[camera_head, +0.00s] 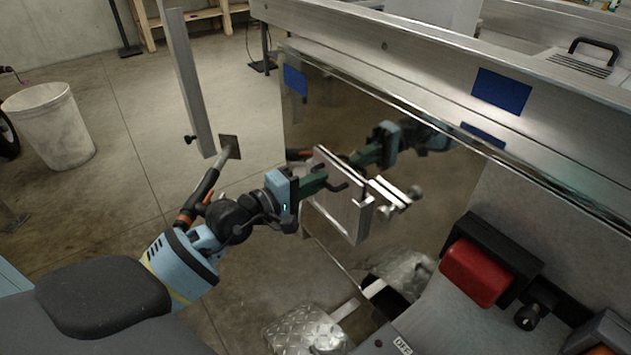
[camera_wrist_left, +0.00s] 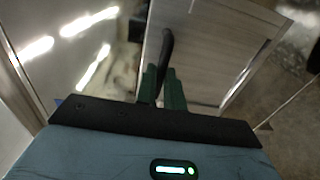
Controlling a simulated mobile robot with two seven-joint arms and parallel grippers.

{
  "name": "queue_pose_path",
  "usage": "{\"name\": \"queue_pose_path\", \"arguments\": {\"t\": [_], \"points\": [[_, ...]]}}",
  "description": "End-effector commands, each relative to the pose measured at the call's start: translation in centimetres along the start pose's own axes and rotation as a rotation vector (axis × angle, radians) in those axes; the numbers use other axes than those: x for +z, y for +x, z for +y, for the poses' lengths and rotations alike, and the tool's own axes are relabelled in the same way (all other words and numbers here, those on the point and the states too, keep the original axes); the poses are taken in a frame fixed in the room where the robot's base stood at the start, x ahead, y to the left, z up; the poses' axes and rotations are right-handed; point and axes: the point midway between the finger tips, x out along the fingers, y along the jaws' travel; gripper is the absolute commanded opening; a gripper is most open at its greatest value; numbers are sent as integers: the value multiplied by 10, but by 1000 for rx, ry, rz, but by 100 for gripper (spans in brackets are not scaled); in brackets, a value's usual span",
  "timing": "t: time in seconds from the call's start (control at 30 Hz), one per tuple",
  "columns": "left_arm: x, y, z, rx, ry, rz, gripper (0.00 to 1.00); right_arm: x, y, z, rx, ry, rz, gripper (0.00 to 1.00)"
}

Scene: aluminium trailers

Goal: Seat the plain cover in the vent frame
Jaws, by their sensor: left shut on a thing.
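The plain cover (camera_head: 345,212), a silver rectangular panel with a dark bar handle, is held tilted in the air close to the polished trailer side. My left gripper (camera_head: 322,183) is shut on its handle. In the left wrist view, the green fingers (camera_wrist_left: 162,88) close around the black handle (camera_wrist_left: 166,52), with the brushed face of the cover (camera_wrist_left: 215,55) behind. The polished side mirrors my gripper and the cover, so whether the cover touches it is hard to tell. I cannot make out the vent frame clearly. My right gripper is not in view.
The trailer's polished side (camera_head: 430,225) has blue patches (camera_head: 500,90) on the rail above. A louvred panel with a black handle (camera_head: 594,42) lies at the upper right. A red block (camera_head: 474,273) is at the lower right. A white bin (camera_head: 52,125) stands on open floor at left.

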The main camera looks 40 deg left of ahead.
Motion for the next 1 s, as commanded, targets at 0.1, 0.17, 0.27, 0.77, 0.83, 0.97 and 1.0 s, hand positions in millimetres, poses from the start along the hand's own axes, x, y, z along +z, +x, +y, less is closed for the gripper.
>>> {"name": "queue_pose_path", "arguments": {"t": [0.1,0.17,0.27,0.77,0.83,0.97,1.0], "points": [[0,0,-1,2,0,0,14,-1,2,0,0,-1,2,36],[0,0,-1,2,0,0,22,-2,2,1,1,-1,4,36],[0,0,-1,1,0,0,35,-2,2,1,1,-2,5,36],[0,-19,-3,-3,1,0,35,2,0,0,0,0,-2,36],[0,-29,-3,-4,2,-1,35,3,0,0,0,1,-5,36],[0,-48,-3,-4,1,0,35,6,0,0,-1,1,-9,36],[0,-54,-2,-2,2,-1,35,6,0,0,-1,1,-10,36]]}}
